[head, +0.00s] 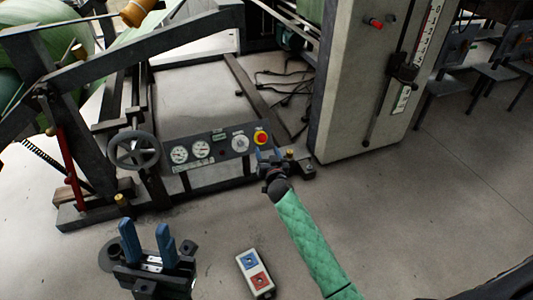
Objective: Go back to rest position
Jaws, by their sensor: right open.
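My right gripper (268,157), at the end of the green-sleeved arm, is open in the head view. It is in front of the right end of the machine's dark control panel (207,149), just below the red emergency button (262,138). I cannot tell whether it touches the panel. My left gripper (144,227) is at the lower left, its two blue fingers apart with nothing between them.
A handwheel (134,150) and the machine's dark frame (145,50) stand left of the panel. A pale column (347,110) rises to the right. A white box (255,273) with a blue and a red button is at the bottom. Open floor lies at the right.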

